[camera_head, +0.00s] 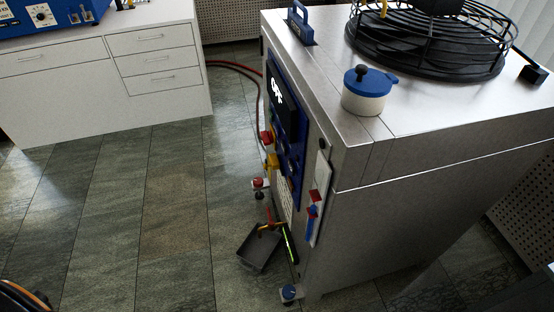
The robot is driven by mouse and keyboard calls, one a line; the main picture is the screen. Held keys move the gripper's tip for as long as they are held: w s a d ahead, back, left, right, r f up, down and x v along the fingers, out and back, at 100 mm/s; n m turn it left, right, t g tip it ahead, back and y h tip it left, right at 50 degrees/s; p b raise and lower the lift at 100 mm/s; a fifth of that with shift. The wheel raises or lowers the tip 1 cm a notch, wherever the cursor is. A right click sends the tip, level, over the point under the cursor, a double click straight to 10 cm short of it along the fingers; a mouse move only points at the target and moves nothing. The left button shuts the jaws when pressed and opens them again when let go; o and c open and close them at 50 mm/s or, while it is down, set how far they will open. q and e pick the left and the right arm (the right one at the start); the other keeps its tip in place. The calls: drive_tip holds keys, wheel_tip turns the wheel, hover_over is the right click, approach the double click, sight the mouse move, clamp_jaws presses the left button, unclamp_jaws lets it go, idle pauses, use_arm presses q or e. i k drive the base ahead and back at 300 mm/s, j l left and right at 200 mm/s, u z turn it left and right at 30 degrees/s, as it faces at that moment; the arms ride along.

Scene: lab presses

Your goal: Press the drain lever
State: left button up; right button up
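A metal lab machine (420,150) fills the right half of the view, with a blue control panel (290,130) on its left-facing side. A red and blue lever-like part (313,203) sits on a white vertical strip right of the panel. Low on the same side, a small red and yellow handle (269,228) shows above a dark tray (259,250). A red-topped fitting (258,184) sticks out above it. I cannot tell which of these is the drain lever, nor its position. Neither of my grippers is in view.
A blue-lidded white pot (366,92) and a black wire-caged unit (430,40) stand on the machine's top. A red hose (235,64) runs behind it. White drawers (150,65) stand at the upper left. The tiled floor (130,220) left of the machine is mostly clear.

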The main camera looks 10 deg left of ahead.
sight(271, 223)
drive_tip(key=i+j+u, duration=0.25)
drive_tip(key=i+u, duration=0.2)
drive_tip(key=i+z, duration=0.1)
drive_tip(key=z, duration=0.65)
drive_tip(key=k+u, duration=0.15)
drive_tip(key=k, duration=0.35)
drive_tip(key=u, duration=1.65)
drive_tip(key=i+l, duration=0.35)
drive_tip(key=i, duration=0.15)
